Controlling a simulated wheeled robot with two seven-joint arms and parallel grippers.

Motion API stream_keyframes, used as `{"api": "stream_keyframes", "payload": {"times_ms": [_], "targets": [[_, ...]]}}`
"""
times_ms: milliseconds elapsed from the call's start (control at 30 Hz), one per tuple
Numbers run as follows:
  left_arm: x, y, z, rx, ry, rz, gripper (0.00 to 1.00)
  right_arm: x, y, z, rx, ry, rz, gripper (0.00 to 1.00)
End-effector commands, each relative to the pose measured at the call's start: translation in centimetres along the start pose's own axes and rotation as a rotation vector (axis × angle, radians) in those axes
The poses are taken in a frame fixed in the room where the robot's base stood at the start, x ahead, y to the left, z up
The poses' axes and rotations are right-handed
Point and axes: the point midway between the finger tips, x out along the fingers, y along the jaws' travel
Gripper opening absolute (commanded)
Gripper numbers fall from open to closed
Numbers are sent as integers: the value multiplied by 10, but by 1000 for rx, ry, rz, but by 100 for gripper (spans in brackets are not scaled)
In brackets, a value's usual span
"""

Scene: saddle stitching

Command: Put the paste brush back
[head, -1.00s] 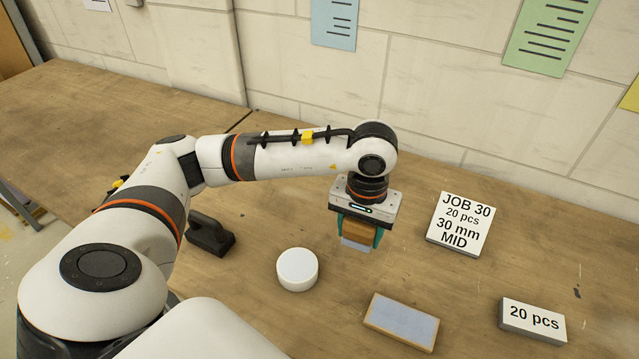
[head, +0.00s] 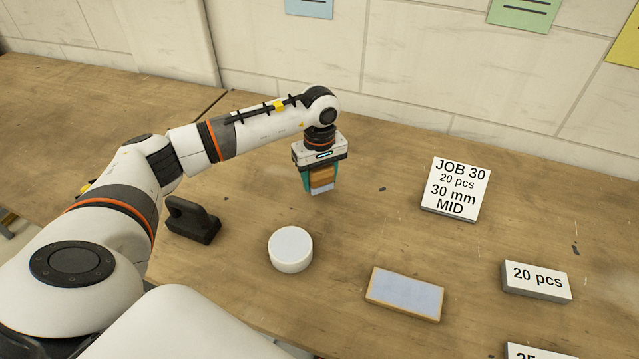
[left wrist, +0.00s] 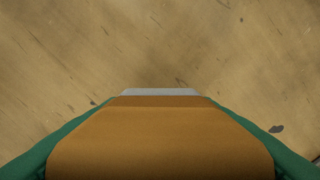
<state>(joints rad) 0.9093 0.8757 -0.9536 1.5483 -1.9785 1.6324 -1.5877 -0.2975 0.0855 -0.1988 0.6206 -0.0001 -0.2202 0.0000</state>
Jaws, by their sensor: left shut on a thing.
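My left gripper (head: 320,182) is shut on the paste brush (head: 322,178), which has an orange-brown wooden body and a pale grey-blue lower edge. The brush points down and seems to hang above the table, behind and a little right of the round white pot. In the left wrist view the brush (left wrist: 160,135) fills the lower middle between the green fingers, with bare wood past its pale tip. My right gripper is out of view.
On the wooden table (head: 400,150) stand a round white pot (head: 290,250), a black handled block (head: 192,221), a wood-framed pad with a pale blue-grey top (head: 405,293), a JOB 30 sign (head: 456,189) and a 20 pcs sign (head: 537,281). The wall closes off the back.

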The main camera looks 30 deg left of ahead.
Motion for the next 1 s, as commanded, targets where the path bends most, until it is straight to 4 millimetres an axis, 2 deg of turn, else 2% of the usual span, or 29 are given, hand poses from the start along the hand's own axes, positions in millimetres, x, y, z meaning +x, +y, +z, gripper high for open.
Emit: {"api": "stream_keyframes", "payload": {"times_ms": [200,567,600,700,1000], "targets": [[28,0,-1,2,2,2,33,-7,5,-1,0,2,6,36],[34,0,0,2,1,0,33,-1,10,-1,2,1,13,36],[32,0,-1,2,1,1,61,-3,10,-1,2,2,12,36],[32,0,-1,2,1,1,76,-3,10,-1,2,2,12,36],[30,0,-1,2,1,1,76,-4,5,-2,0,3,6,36]]}}
